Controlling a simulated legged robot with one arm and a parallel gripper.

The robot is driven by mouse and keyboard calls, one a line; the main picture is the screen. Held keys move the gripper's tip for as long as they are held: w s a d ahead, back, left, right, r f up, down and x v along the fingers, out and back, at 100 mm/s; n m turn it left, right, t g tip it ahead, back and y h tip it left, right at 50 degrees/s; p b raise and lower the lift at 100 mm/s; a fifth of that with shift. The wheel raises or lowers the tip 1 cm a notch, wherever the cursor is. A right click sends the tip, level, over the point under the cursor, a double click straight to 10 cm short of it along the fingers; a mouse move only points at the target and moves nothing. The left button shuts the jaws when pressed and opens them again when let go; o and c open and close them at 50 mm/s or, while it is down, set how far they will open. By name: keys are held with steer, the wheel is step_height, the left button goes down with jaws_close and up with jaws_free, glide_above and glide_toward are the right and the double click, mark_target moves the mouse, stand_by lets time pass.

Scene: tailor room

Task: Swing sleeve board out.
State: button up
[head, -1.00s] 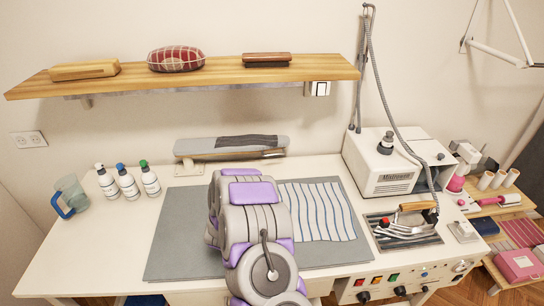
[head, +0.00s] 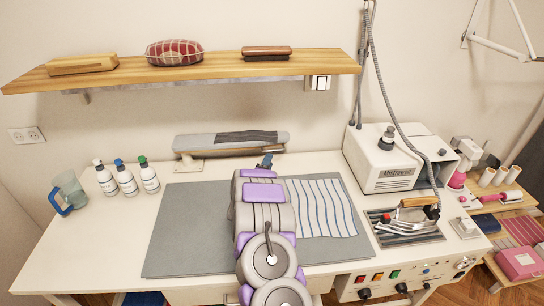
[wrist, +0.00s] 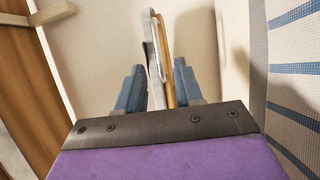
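The sleeve board (head: 205,143) is a long grey padded board with a dark striped cloth over it. It lies along the wall at the back of the table, on a pale mount at its left end. My gripper (head: 266,160) is at the front of the board's right part, mostly hidden behind my arm in the head view. In the wrist view, the blue fingers of my gripper (wrist: 158,90) are spread apart, with the edge of the sleeve board (wrist: 156,40) between or just beyond them. I cannot tell whether either finger touches it.
A grey mat (head: 190,230) with striped cloth (head: 318,205) covers the table's middle. Several bottles (head: 127,178) and a jug (head: 70,192) stand left. A steam unit (head: 390,160) and an iron (head: 415,213) stand right. A wooden shelf (head: 200,72) hangs above the board.

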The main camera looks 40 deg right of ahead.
steer(key=b+x, duration=0.1)
steer(key=x, duration=0.5)
steer(key=shift+d, duration=0.1)
steer(key=shift+c, duration=0.4)
jaws_close()
steer(key=shift+f, duration=0.1)
stand_by(0.9)
